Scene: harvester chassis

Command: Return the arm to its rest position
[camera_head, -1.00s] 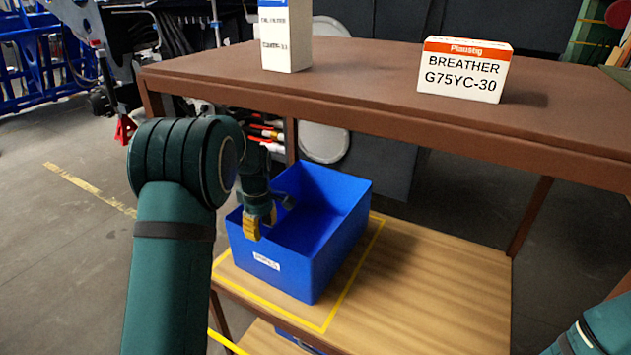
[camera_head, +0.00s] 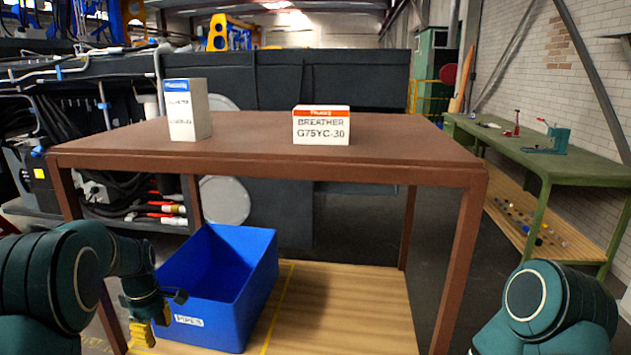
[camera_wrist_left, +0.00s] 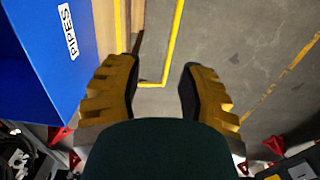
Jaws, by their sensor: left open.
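My left gripper (camera_head: 148,332) hangs at the lower left in the head view, in front of the left side of a blue bin (camera_head: 221,309). In the left wrist view the two yellow fingers of this gripper (camera_wrist_left: 160,92) are apart with only floor between them. The blue bin (camera_wrist_left: 35,60), labelled PIPES, lies to the left of the fingers there. My left arm (camera_head: 50,285) is bent, with its elbow at the left edge of the head view. My right arm (camera_head: 545,300) shows at the lower right; its gripper is out of view.
The bin stands on the wooden lower shelf (camera_head: 355,305) of a brown table (camera_head: 400,158). On the table top stand a tall white box (camera_head: 188,112) and a breather box (camera_head: 321,128). A green workbench (camera_head: 545,165) is at the right. Yellow lines mark the grey floor (camera_wrist_left: 225,50).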

